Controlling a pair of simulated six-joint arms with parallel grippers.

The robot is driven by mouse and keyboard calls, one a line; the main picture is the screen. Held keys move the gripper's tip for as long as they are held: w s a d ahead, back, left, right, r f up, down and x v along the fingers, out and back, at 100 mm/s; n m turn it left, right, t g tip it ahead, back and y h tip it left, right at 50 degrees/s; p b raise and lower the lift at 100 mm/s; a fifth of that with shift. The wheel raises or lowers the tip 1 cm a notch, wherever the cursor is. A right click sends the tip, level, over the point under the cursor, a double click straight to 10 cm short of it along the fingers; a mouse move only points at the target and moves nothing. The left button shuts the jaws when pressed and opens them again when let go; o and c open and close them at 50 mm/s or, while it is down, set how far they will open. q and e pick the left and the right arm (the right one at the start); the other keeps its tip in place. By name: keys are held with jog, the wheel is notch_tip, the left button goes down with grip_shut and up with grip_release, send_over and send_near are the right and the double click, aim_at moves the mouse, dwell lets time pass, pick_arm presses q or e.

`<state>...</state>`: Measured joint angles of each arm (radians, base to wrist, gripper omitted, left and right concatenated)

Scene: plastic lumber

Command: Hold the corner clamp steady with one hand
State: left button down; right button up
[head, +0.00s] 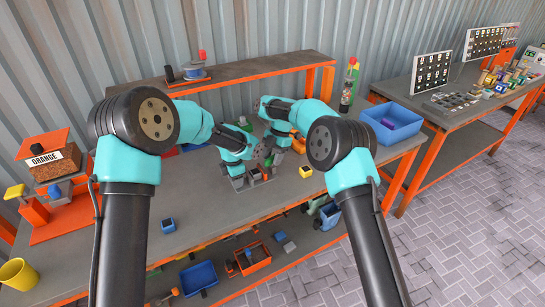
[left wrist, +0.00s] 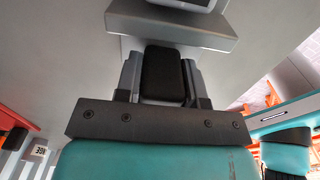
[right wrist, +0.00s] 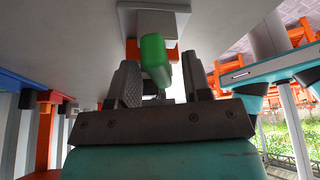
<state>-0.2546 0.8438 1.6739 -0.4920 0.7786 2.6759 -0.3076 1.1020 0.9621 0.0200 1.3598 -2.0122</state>
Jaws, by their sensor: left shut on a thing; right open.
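The corner clamp appears to be the grey piece (head: 238,183) on the workbench in the head view, largely covered by my arms. In the left wrist view my left gripper (left wrist: 161,75) is shut on its black block-like part (left wrist: 162,72), with a grey plate (left wrist: 170,32) just beyond. My left gripper is low over the bench in the head view (head: 252,174). My right gripper (right wrist: 165,82) is open, with a green handle (right wrist: 155,58) between or just past its fingers; contact cannot be told. In the head view the right gripper (head: 268,152) is close beside the left.
A yellow block (head: 305,171) and a small blue block (head: 168,225) lie on the bench (head: 215,215). A blue bin (head: 395,122) stands at the right end. The front left of the bench is mostly clear.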

grip_shut()
dwell(0.3)
jog(key=shift+m, duration=0.3)
jog(key=m, duration=0.2)
jog(key=m+t, duration=0.1)
jog(key=m, duration=0.1)
jog(key=shift+t+y, duration=0.3)
jog(key=shift+y, duration=0.1)
jog(key=shift+s+m+t, duration=0.1)
jog(key=shift+m+t, duration=0.7)
jog(key=shift+m, duration=1.5)
jog(key=shift+y, duration=0.3)
